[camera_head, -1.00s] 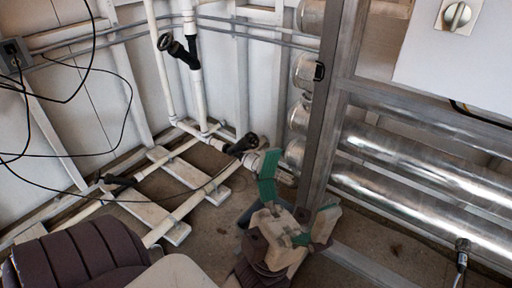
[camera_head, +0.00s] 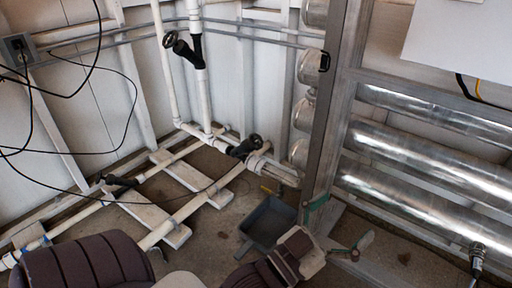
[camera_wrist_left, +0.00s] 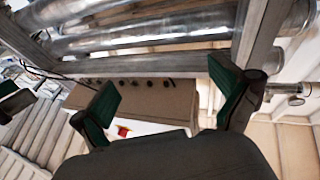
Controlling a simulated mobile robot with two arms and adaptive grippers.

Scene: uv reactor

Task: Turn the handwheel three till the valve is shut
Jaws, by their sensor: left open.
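Three black handwheel valves sit on the white pipes in the head view: one high on the upright pipe (camera_head: 170,39), one at the low pipe junction (camera_head: 252,141), one low at the left (camera_head: 118,181). No number shows, so I cannot tell which is three. My left gripper (camera_head: 332,227) is open and empty, with green-padded fingers wide apart. It is right of and below the junction handwheel, apart from it, near the foot of the metal post. The left wrist view shows both open fingers (camera_wrist_left: 165,97) and no handwheel I can make out.
A grey metal post (camera_head: 331,110) and large shiny pipes (camera_head: 425,155) stand at the right. A dark grey tray-like thing (camera_head: 268,222) lies on the floor. Black cables (camera_head: 128,105) hang at the left. A box with several knobs (camera_wrist_left: 140,100) shows in the left wrist view.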

